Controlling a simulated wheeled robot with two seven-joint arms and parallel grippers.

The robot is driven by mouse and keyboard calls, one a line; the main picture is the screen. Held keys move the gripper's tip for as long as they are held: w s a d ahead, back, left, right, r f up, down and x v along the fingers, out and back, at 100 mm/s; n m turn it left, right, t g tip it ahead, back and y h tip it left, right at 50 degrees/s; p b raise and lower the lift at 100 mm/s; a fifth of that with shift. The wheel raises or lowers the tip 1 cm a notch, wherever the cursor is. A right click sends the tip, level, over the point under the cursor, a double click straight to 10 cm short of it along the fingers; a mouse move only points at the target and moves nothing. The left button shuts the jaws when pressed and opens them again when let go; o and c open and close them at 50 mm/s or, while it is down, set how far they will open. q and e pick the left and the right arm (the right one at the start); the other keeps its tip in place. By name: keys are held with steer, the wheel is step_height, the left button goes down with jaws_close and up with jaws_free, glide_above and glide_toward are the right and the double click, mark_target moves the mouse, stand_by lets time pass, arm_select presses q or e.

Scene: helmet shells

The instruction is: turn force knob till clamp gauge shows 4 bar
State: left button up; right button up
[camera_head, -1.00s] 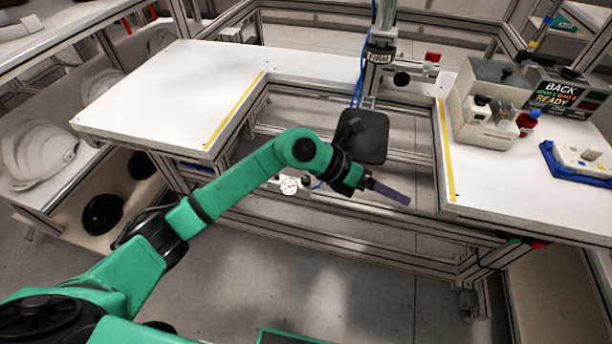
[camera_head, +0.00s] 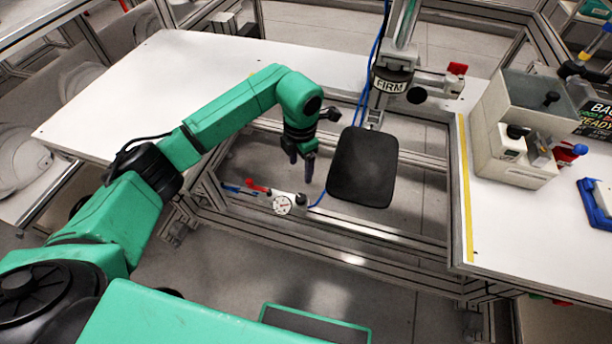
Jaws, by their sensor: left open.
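The round white gauge (camera_head: 282,205) sits low on the frame below the table cut-out; its reading is too small to tell. A small dark knob (camera_head: 301,200) is just right of it, probably the force knob. My left gripper (camera_head: 301,168) points down with its two dark fingers apart and nothing between them. In the picture it is a little above the knob and gauge, apart from both. My right gripper is not in view.
A red lever (camera_head: 257,186) is left of the gauge. A black pad (camera_head: 363,167) hangs to the right of my gripper, under a post with a FIRM label (camera_head: 390,86). A grey box unit (camera_head: 520,130) stands on the right table (camera_head: 490,225). The left tabletop (camera_head: 140,85) is mostly clear.

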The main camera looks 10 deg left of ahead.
arm_select(q)
glide_toward(301, 197)
steer(key=shift+s, duration=0.4)
steer(key=f, duration=0.8)
steer(key=shift+w+a+f+b, duration=0.15)
steer(key=shift+w+f+b, duration=0.15)
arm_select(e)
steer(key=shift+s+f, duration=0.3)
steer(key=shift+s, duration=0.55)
arm_select(q)
jaws_close()
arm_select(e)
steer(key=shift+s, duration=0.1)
